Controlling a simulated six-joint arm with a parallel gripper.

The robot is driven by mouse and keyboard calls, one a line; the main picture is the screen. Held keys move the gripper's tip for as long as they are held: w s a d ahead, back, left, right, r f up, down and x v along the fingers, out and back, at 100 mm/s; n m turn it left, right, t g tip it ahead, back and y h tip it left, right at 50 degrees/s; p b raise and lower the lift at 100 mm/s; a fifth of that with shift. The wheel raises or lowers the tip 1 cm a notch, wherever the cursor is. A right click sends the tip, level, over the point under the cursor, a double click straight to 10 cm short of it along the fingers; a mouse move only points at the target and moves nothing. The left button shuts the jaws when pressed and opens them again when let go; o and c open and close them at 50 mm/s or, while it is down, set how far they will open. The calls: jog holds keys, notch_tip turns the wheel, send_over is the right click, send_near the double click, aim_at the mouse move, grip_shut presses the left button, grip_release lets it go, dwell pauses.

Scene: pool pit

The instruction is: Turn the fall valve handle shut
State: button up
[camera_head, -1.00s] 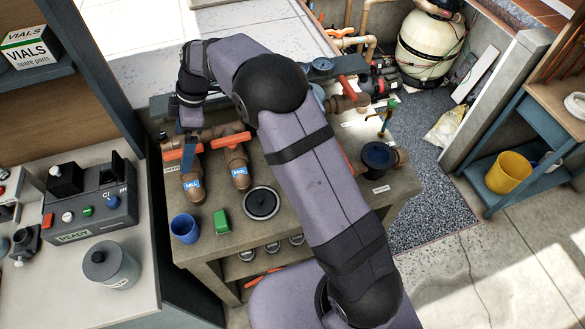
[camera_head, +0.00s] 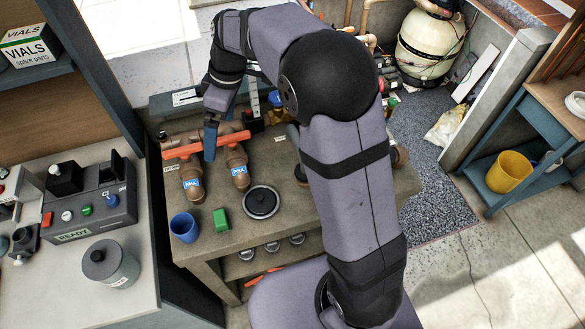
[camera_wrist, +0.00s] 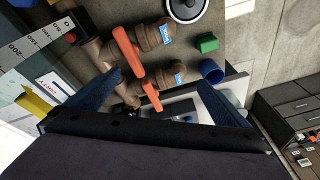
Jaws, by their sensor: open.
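Two brown valves with blue labels stand side by side on the bench; the label words are too small to read surely. The left valve, beside the blue cup, has an orange handle (camera_head: 181,151) lying crosswise over its pipe. The right valve's orange handle (camera_head: 235,137) also lies crosswise, nearly in line with it. In the wrist view, the left handle (camera_wrist: 151,95) is lower and the right handle (camera_wrist: 126,48) higher. My gripper (camera_head: 210,150) is open and empty, pointing down where the two handles' ends meet. It partly hides them; contact cannot be told.
A blue cup (camera_head: 184,227), a green block (camera_head: 221,219) and a round black-lidded thing (camera_head: 261,202) stand in front of the valves. A bench with a control box (camera_head: 89,207) is at left. My arm hides the bench's right part.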

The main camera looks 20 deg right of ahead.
jog(key=s+d+m+h+p, duration=0.1)
jog(key=s+d+m+p, duration=0.1)
jog(key=s+d+m, duration=0.3)
jog(key=s+d+m+h+p, duration=0.1)
jog(key=s+d+m, duration=0.4)
jog(key=s, duration=0.6)
jog(key=shift+s+d+f+h+p, duration=0.35)
jog(key=shift+d+p, duration=0.45)
jog(key=shift+d, duration=0.4)
